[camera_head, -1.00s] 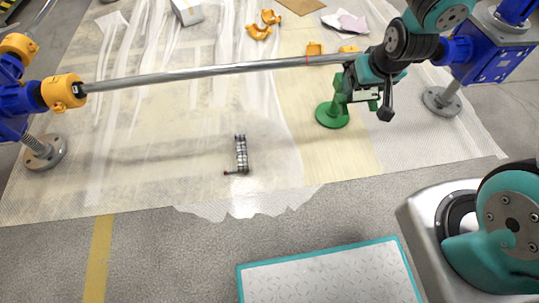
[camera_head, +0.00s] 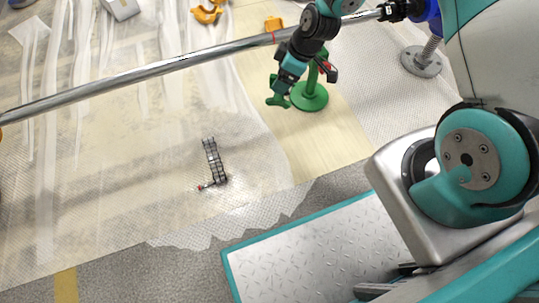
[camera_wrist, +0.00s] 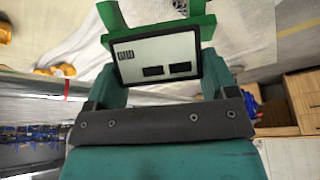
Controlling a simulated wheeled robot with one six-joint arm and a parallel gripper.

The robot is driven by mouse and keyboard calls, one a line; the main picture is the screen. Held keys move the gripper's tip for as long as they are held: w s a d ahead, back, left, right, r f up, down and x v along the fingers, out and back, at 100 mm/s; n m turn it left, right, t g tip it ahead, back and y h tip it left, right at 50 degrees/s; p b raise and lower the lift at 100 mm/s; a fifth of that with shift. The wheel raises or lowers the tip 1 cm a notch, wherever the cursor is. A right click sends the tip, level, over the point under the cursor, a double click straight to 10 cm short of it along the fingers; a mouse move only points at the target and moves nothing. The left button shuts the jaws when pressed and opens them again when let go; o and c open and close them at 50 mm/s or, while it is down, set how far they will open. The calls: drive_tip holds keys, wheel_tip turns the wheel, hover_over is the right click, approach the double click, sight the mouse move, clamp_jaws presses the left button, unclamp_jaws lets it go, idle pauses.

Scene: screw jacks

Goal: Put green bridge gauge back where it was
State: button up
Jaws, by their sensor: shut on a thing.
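My gripper (camera_head: 283,86) is shut on the green bridge gauge (camera_head: 278,99), which it holds in the air left of the green round-based stand (camera_head: 312,100). In the wrist view the gauge (camera_wrist: 190,27) fills the space between my fingers. Its white face (camera_wrist: 155,52) with two dark windows points at the camera, and green arms stick out beyond it. The stand's post is partly hidden behind my wrist in the head view. I cannot tell how high above the floor the gauge hangs.
A long steel bar (camera_head: 150,72) with a red mark crosses behind my gripper. A dark segmented object (camera_head: 214,160) lies on the sheeted floor. Orange clamps (camera_head: 207,15) lie beyond the bar. A teal-edged plate (camera_head: 310,245) is in front.

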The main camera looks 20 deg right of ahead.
drive_tip(key=shift+w+a+f+n+g+y+b, duration=0.15)
drive_tip(key=shift+a+f+n+g+b, duration=0.7)
drive_tip(key=shift+f+b, duration=3)
drive_tip(key=shift+w+a+f+n+y+b, duration=0.2)
drive_tip(key=shift+f+n+b, duration=1.15)
drive_tip(key=shift+f, duration=5)
drive_tip(key=shift+a+f+n+g+y+b, duration=0.1)
drive_tip(key=shift+a+f+n+g+b, duration=0.8)
drive_tip(key=shift+f+b, duration=2.95)
drive_tip(key=f+p, duration=0.1)
drive_tip(key=f+t+p, duration=0.1)
drive_tip(key=shift+d+f+n, duration=0.2)
drive_tip(key=shift+f+n, duration=0.1)
drive_tip(key=shift+f, duration=0.15)
drive_tip(key=o, duration=1.2)
drive_tip(key=shift+c, duration=0.2)
